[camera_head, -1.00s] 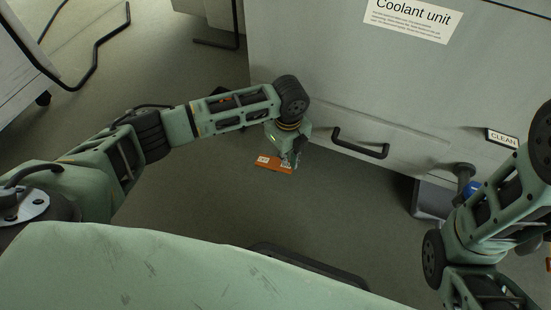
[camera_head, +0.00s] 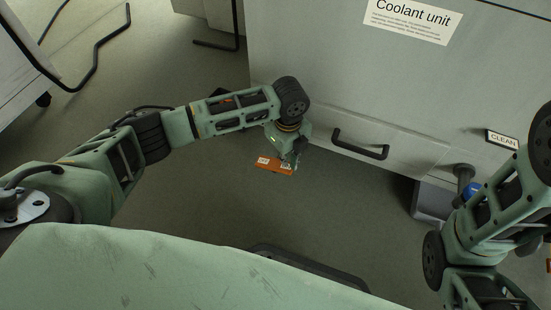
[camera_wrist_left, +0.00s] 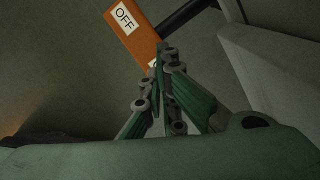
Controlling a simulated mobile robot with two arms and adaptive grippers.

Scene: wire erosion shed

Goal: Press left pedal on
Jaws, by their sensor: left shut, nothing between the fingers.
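The orange pedal (camera_head: 274,167) sits low in front of the coolant unit, with a white label at each end. In the left wrist view the pedal (camera_wrist_left: 137,40) has its OFF label in plain sight, and the label at the near end is mostly hidden behind my fingers. My left gripper (camera_head: 291,164) is shut and empty, with its fingertips at the pedal's right end, opposite the OFF end. In the left wrist view the fingertips (camera_wrist_left: 163,58) overlap that end; I cannot tell whether they touch it. My right gripper does not show clearly.
The coolant unit (camera_head: 320,60) stands behind the pedal, with a black handle (camera_head: 360,145) close to the right of my left gripper. A grey bin-like box (camera_head: 428,200) stands on the floor further right. Open floor (camera_head: 200,205) lies left of the pedal.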

